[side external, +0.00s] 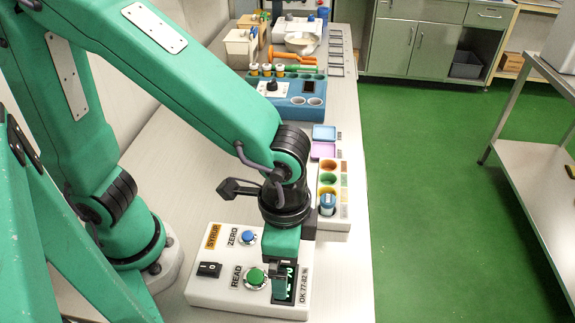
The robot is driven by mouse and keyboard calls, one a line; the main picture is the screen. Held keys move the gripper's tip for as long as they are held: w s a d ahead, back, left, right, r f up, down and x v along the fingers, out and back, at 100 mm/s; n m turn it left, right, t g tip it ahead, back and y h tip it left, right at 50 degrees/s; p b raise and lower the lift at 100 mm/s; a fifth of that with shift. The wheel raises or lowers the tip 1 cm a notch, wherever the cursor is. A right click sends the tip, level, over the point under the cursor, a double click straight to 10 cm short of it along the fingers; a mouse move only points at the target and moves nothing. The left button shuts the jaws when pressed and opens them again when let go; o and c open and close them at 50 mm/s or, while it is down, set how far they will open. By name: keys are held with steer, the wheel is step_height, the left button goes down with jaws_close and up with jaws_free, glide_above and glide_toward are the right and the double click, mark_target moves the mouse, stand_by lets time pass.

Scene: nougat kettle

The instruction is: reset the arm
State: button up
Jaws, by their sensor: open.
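My green arm reaches across the bench from the left, with its wrist bent straight down. My gripper (280,286) is low over the right part of a white box marked SYRUP (218,287), in front of its small display (291,284) and just right of the green READ button (256,277). The jaws are open and I see nothing held in them. Whether a fingertip touches the box I cannot tell. A blue ZERO button (248,237) and a black switch (209,269) are also on the box.
Behind the wrist stands a white holder (331,223) with coloured wells and a small vial (327,203). The bench's right strip is clear.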

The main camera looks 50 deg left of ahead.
steer(key=shift+r, duration=0.15)
stand_by(0.8)
step_height(320, 180, up, 10)
stand_by(0.6)
steer(key=shift+a, duration=0.1)
steer(key=w+a+r+n+t, duration=0.1)
steer(key=a+n, duration=0.3)
steer(key=a, duration=0.7)
steer(key=w+a+n+t, duration=0.1)
steer(key=a+n+t, duration=0.3)
steer(key=a, duration=0.8)
steer(key=shift+w+a+r+n+t, duration=0.25)
steer(key=shift+w+r+n+t, duration=0.1)
steer(key=shift+n, duration=0.15)
